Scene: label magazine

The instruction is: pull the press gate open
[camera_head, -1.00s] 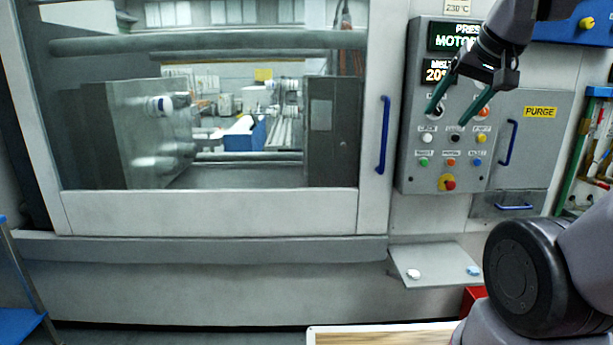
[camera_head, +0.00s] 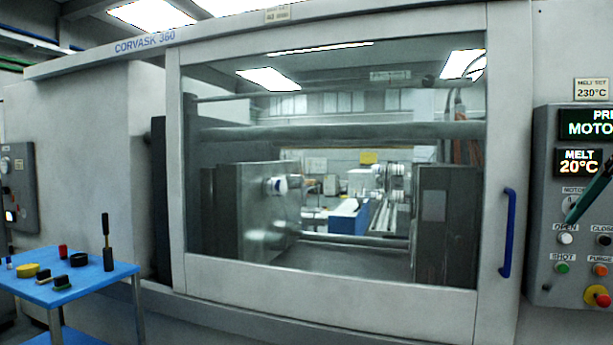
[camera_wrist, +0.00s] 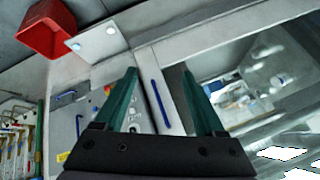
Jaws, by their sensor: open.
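The press gate (camera_head: 330,278) is a large framed window in the machine front, and it covers the opening with the mould halves behind its glass. Its blue vertical handle (camera_head: 507,233) is on the right side of the frame. In the wrist view the blue handle (camera_wrist: 160,103) lies between and beyond the two green fingers. My gripper (camera_wrist: 160,75) is open and empty, apart from the handle. In the head view only a green fingertip (camera_head: 588,200) shows at the right edge, in front of the control panel.
The control panel (camera_head: 550,285) with buttons and displays stands right of the gate. A blue table (camera_head: 85,288) with small tools is at the left. A red bin (camera_wrist: 45,28) and a small shelf (camera_wrist: 97,42) show in the wrist view.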

